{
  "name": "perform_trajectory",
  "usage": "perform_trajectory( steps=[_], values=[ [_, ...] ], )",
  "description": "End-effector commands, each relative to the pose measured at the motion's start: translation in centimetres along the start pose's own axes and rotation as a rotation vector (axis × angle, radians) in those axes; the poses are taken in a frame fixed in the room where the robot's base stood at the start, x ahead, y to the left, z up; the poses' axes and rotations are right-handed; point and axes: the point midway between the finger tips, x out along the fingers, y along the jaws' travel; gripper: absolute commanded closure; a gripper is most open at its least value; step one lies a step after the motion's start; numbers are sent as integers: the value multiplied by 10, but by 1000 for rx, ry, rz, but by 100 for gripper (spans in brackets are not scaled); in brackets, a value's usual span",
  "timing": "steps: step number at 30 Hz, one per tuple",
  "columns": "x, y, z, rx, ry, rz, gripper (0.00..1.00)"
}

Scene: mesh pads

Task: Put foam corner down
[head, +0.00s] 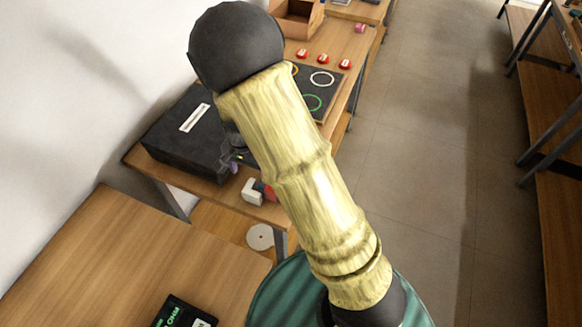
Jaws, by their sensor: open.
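A small white, L-shaped piece that looks like the foam corner (252,191) lies on the near end of the wooden bench, with a red and blue patch at its right side. My arm hides part of that side. A small grey and purple part that looks like the tip of my gripper (232,157) shows past the left edge of my arm. It is above and left of the white piece and apart from it in the picture. I see nothing held in it. Most of my gripper is hidden behind the arm.
A black case (190,135) with a white label stands left on the bench. A dark board (318,82) with coloured rings, several red buttons (323,59) and an open brown box (298,17) lie farther back. A nearer wooden table (120,260) is mostly bare. The aisle right is clear.

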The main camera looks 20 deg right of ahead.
Motion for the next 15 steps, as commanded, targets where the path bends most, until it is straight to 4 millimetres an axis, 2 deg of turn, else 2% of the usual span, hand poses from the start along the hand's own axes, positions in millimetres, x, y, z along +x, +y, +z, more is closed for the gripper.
perform_trajectory(
  steps=[8, 15],
  values=[
    [-62, 69, -5, -215, 47, -71, 25],
    [-106, 138, 9, -475, 152, -88, 25]
  ],
)
